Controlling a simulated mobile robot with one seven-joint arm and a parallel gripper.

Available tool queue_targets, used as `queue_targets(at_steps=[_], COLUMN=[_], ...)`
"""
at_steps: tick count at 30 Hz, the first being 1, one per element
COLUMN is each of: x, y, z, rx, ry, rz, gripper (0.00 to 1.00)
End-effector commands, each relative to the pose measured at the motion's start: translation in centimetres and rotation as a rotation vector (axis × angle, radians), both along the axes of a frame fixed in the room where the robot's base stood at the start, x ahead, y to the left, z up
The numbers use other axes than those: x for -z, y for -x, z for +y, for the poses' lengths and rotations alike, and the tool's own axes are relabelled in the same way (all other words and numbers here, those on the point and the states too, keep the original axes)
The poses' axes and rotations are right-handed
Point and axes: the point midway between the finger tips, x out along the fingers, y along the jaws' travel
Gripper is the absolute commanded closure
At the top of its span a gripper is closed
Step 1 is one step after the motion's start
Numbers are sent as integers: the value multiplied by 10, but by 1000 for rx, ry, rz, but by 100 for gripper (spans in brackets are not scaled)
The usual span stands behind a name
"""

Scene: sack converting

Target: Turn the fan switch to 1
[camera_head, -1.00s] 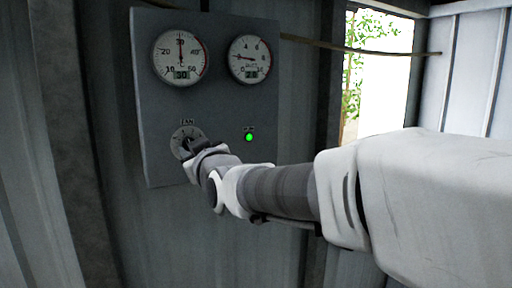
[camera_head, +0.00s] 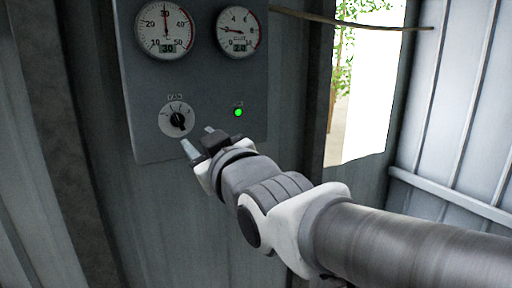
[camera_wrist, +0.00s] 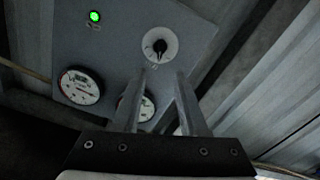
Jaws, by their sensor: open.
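The fan switch (camera_head: 177,120) is a black rotary knob on a round pale dial, low on the grey panel (camera_head: 145,88). The word above it reads FAN. It also shows in the wrist view (camera_wrist: 160,46), beyond my fingertips. My gripper (camera_head: 200,141) is open and empty, just below and to the right of the dial in the head view, apart from the knob. In the wrist view my two fingers (camera_wrist: 160,75) point toward the dial with a gap between them. The numbers around the dial are too small to read.
Two round gauges, left (camera_head: 165,28) and right (camera_head: 240,31), sit above the switch. A green lamp (camera_head: 238,112) is lit to the right of it. A bright window opening (camera_head: 375,90) is at the right. Corrugated metal walls surround the panel.

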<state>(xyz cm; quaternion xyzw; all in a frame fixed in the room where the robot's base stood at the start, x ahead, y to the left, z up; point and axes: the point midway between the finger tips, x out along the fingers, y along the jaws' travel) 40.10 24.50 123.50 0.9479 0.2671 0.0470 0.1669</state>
Motion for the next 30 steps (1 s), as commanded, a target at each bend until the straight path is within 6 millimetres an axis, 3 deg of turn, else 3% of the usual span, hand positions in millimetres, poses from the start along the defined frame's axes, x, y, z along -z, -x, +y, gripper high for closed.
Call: queue_targets(at_steps=[6,12,25,30], x=[-1,-1,1,24], y=[26,37,38,32], z=[-15,-22,-25,-53], rx=[-2,0,3,78], ry=[0,0,1,26], rz=[-3,-1,4,111], gripper=[57,57,57,57])
